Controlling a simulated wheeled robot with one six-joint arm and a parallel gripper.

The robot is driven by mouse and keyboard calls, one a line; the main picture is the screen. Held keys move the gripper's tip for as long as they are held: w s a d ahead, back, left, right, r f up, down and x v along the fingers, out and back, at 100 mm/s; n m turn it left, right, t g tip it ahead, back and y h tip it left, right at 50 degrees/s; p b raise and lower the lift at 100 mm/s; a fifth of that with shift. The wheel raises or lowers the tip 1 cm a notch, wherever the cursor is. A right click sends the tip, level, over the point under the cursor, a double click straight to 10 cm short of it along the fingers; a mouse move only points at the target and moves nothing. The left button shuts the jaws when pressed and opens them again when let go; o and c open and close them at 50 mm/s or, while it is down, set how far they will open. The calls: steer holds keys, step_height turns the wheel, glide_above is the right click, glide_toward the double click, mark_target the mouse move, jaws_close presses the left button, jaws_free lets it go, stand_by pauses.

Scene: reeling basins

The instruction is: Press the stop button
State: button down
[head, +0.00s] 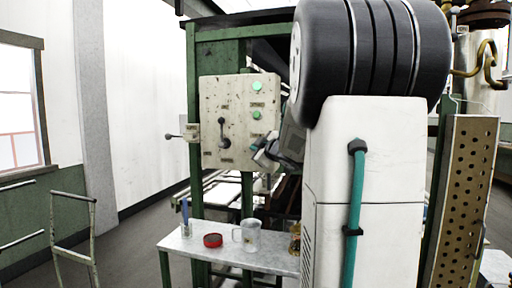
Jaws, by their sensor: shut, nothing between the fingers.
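A worn cream control panel (212,95) is mounted on a green frame, left of centre in the head view. It carries an upper green button (257,87), a lower green button (256,115) and a dark lever handle (223,132). Small labels sit by the controls, too small to read. I cannot make out a stop button; the panel's lower right is partly hidden by my gripper (259,152). My gripper is shut and empty, in front of that lower right part, below the lower green button. I cannot tell whether it touches the panel.
A small metal table (215,257) stands below the panel. On it are a cup with blue pens (185,220), a red tin (212,240), a clear mug (249,236) and an amber jar (295,240). A metal rail (75,235) stands at the left. Open floor lies between.

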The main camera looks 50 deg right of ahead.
steer(key=shift+d, duration=0.15)
stand_by(0.5)
steer(key=shift+w+d, duration=0.2)
steer(key=shift+d, duration=0.05)
steer(key=shift+w+d, duration=0.15)
steer(key=shift+d, duration=0.25)
stand_by(0.7)
stand_by(0.3)
steer(key=shift+s+a, duration=0.35)
steer(key=shift+a, duration=0.45)
steer(key=a, duration=0.1)
steer(key=s+a, duration=0.1)
steer(key=a, duration=0.1)
steer(key=s+a, duration=0.1)
steer(key=shift+a, duration=0.35)
stand_by(0.6)
